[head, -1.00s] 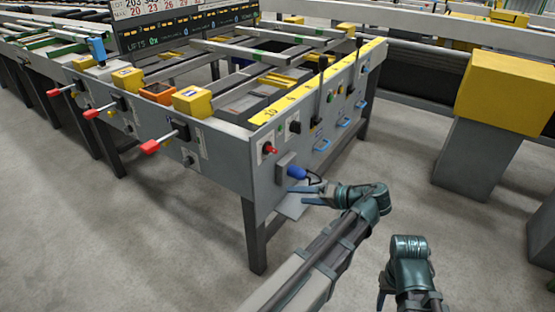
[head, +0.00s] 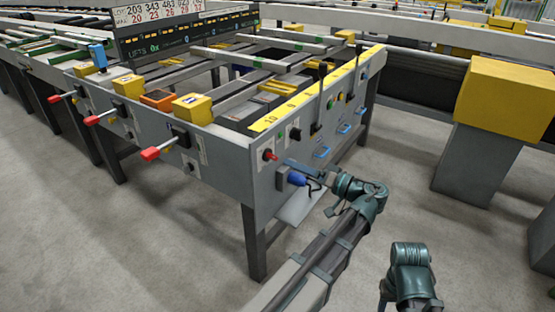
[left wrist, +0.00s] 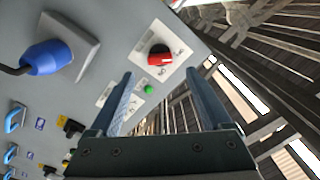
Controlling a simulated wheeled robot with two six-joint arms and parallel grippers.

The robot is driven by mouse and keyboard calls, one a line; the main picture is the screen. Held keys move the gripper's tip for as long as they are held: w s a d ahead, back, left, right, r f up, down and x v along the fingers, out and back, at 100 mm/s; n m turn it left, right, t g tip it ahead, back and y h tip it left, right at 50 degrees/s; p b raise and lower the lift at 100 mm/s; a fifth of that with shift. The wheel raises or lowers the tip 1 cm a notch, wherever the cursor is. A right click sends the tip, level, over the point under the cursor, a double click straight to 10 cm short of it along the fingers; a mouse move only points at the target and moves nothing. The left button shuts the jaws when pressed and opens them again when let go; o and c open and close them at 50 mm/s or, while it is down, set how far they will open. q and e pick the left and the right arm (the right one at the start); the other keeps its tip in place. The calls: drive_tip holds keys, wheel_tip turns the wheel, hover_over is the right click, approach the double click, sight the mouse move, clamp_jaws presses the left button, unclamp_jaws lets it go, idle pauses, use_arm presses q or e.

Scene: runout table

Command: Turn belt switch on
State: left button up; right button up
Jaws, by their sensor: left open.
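A red rotary switch (head: 269,154) on a pale label plate sits on the grey end panel, near its left corner. It also shows in the left wrist view (left wrist: 160,56), straight ahead of and between my fingertips; its lettering is too small to read surely. My left gripper (head: 304,173) is open and empty, to the right of the switch and a little lower in the head view. In the left wrist view, the open fingers (left wrist: 160,76) stand apart, with no contact on the switch visible. My right gripper (head: 384,292) is low in the head view, its fingers mostly hidden.
A blue plug (head: 297,178) with a black cable sticks out of a grey socket box just below the switch. A green button (head: 295,134), black levers and blue handles line the panel to the right. The floor in front is clear.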

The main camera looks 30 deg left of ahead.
sight(275, 158)
use_arm(q)
drive_tip(key=a, duration=0.7)
drive_tip(key=shift+w, duration=0.25)
clamp_jaws()
